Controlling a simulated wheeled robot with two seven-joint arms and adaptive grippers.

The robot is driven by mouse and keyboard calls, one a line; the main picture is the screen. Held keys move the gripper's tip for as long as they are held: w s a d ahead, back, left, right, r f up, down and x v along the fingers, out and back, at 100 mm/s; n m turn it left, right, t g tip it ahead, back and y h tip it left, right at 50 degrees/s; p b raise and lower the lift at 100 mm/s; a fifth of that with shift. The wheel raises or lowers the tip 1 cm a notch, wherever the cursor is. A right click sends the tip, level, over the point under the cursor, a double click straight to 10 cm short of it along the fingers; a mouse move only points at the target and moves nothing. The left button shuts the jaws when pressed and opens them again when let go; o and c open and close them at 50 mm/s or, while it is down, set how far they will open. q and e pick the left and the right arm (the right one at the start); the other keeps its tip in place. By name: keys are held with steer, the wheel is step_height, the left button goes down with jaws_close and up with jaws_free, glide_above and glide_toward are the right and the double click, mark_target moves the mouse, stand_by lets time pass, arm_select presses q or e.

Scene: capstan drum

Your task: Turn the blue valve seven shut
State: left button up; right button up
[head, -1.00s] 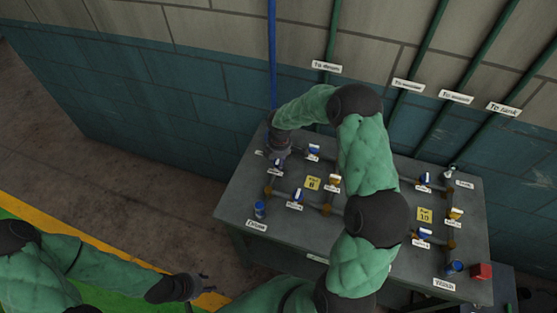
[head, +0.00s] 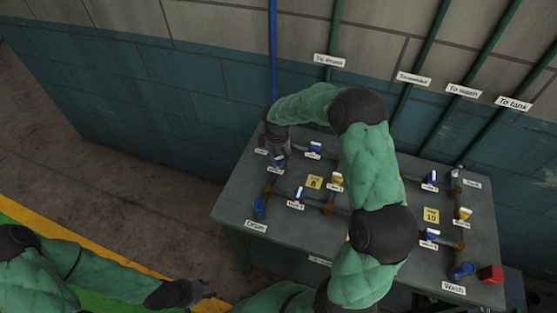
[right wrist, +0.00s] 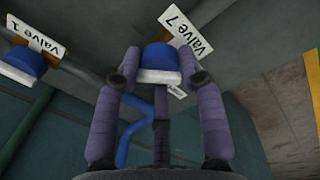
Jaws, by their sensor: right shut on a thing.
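The blue valve seven (right wrist: 158,62) has a blue handle with a white edge. In the right wrist view its tag reads "Valve 7" (right wrist: 186,34). It also shows small in the head view (head: 280,161), at the left back of the grey table. My right gripper (right wrist: 160,75) is shut on the handle, with one purple finger at each side. In the head view my right gripper (head: 277,150) covers part of the valve and its pipe. My left gripper (head: 203,290) is off the table at the lower left; its fingers are too small to judge.
The blue-and-white valve one (right wrist: 24,62) is close by in the right wrist view. Other blue and yellow valves stand on the grey table (head: 290,232). A blue pipe (head: 272,50) runs up the wall.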

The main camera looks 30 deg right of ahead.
mark_target(276, 158)
steer(key=m+b, duration=0.1)
steer(key=m, duration=0.3)
steer(key=shift+f+b, duration=0.1)
steer(key=shift+b, duration=0.2)
steer(key=shift+m+g+b, duration=0.3)
steer(key=shift+m+b, duration=0.15)
steer(key=shift+m, duration=1.65)
steer(key=o, duration=1.1)
steer(key=shift+o, duration=0.2)
step_height(276, 158, up, 12)
steer(key=shift+w+a, duration=0.15)
steer(key=shift+a, duration=0.3)
